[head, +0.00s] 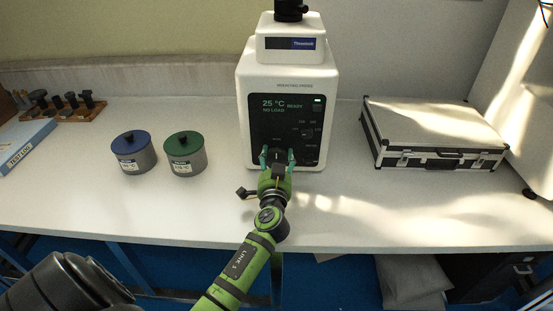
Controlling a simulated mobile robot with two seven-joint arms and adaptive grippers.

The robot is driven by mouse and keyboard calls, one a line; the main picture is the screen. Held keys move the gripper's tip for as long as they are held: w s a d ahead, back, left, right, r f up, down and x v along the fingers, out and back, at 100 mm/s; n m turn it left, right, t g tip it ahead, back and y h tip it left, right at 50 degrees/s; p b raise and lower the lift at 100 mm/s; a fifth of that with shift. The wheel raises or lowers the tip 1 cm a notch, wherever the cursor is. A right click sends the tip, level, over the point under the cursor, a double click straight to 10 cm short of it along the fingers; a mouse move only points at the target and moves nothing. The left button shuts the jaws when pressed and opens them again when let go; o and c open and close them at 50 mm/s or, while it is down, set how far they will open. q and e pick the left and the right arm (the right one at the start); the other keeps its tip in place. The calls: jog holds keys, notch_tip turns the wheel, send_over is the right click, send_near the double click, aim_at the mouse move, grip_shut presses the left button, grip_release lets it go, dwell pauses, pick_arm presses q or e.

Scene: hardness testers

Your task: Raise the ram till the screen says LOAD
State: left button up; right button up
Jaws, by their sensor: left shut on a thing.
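The white press (287,80) stands at the back middle of the bench. Its dark front panel has a screen (280,106) reading 25 °C, READY and NO LOAD. My left gripper (278,155) is at the lower front of the press, shut on a dark part there. The fingers hide most of this part, and I cannot tell its full shape. A small black-ended lever (245,192) sticks out to the left, just beside the gripper. The ram itself cannot be made out. My right gripper is not in view.
A blue-lidded pot (134,157) and a green-lidded pot (186,158) stand left of the press. A wooden rack (75,112) and a blue box (25,145) lie far left. A silver-edged case (430,135) lies right. The front right bench is clear.

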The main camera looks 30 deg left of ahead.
pick_arm(q)
jog(key=shift+m, duration=0.6)
jog(key=shift+r+m, duration=0.1)
jog(key=shift+m, duration=1)
jog(key=m, duration=0.3)
jog(key=shift+m+p, duration=0.3)
jog(key=shift+p, duration=0.1)
jog(key=m+p, duration=0.1)
jog(key=m, duration=0.2)
jog(key=shift+r+m, duration=0.1)
jog(key=shift+m, duration=0.2)
jog(key=m+p, duration=0.2)
jog(key=m, duration=0.4)
jog(key=m+p, duration=0.2)
jog(key=m, duration=0.3)
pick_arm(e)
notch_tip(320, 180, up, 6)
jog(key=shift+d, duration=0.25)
pick_arm(q)
jog(key=shift+m, duration=0.4)
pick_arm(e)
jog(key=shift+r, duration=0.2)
pick_arm(q)
jog(key=o, duration=1.1)
